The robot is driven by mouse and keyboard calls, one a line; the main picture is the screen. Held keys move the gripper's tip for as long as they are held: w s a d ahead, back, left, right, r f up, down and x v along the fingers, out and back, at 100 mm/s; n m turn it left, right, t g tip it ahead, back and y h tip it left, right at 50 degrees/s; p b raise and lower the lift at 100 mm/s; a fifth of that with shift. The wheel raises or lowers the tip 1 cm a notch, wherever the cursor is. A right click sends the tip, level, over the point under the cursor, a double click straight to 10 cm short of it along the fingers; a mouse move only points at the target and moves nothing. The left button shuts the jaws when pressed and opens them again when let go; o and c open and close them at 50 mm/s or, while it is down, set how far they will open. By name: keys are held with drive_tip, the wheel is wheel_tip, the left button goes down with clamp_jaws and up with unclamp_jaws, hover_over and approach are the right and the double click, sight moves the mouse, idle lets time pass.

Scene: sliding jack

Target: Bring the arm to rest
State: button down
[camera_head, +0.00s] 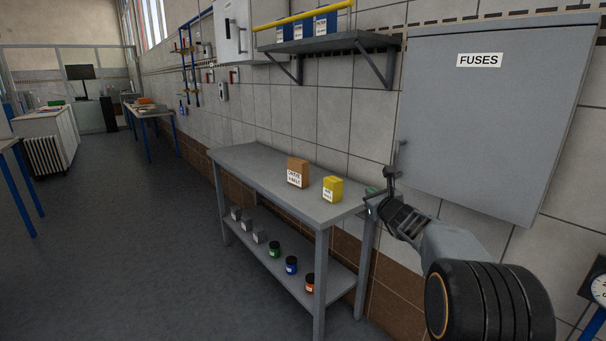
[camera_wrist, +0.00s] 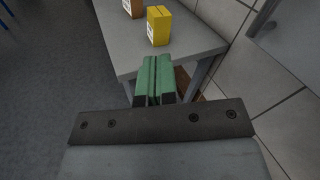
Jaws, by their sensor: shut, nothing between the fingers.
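My gripper (camera_head: 371,197) is at the right end of the grey workbench (camera_head: 252,165) in the head view, below and left of the grey fuse box. In the wrist view my gripper (camera_wrist: 154,82) shows as two green fingers side by side, shut and with nothing between them. The fingers point toward the near end of the bench. A yellow box (camera_head: 332,189) stands on the bench top, apart from the fingers. It also shows in the wrist view (camera_wrist: 159,27).
A brown box (camera_head: 298,172) stands beside the yellow one. The lower shelf (camera_head: 318,264) holds several small jars and grey blocks. The fuse box (camera_head: 484,112) hangs on the wall close to my arm. A wall shelf (camera_head: 325,42) is above the bench. The floor at left is clear.

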drive_tip(key=s+a+f+n+g+y+p, duration=0.2)
drive_tip(key=s+a+f+n+g, duration=0.25)
drive_tip(key=s+n, duration=0.4)
drive_tip(key=s+a+f+n+g+y+p, duration=0.1)
drive_tip(key=s+a+f+n+g+p, duration=0.1)
drive_tip(key=s+a+f+n+g, duration=0.5)
drive_tip(key=s+d+r+n+g+h+p, duration=0.1)
drive_tip(key=s+r+n+h+p, duration=0.2)
drive_tip(key=s+n, duration=0.5)
drive_tip(key=s+d+r+n+g+h+p, duration=0.1)
drive_tip(key=s+r+n+h+p, duration=0.2)
drive_tip(key=s, duration=1.1)
drive_tip(key=shift+s+d+r+n+p, duration=0.3)
drive_tip(key=shift+r+n+p, duration=1.1)
drive_tip(key=shift+r+n, duration=0.7)
drive_tip(key=shift+f+n, duration=0.25)
